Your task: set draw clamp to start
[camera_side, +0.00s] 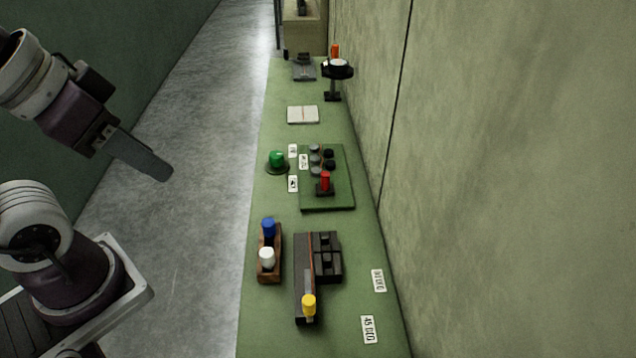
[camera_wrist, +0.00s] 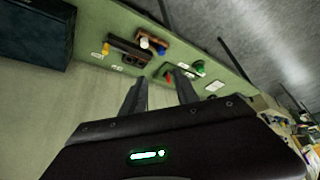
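No part is marked "draw clamp" or "start", so I cannot tell for sure which it is. A dark block device with a slot and a yellow-topped lever (camera_side: 308,305) lies on the green bench; the lever is at the near end. The yellow top also shows in the wrist view (camera_wrist: 105,48). Beyond it, a green panel (camera_side: 342,190) carries a red-topped lever (camera_side: 325,182), grey knobs and black knobs. My gripper (camera_side: 155,168) is in the air left of the bench, clear of everything. The wrist view shows its two fingers (camera_wrist: 161,92) apart with nothing between them.
A wooden holder (camera_side: 266,276) with blue and white knobs stands left of the block device. A green button (camera_side: 277,158) sits by the panel. Angle labels (camera_side: 379,281) lie right of the device. A wall (camera_side: 510,180) runs along the bench's right side; the left floor is clear.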

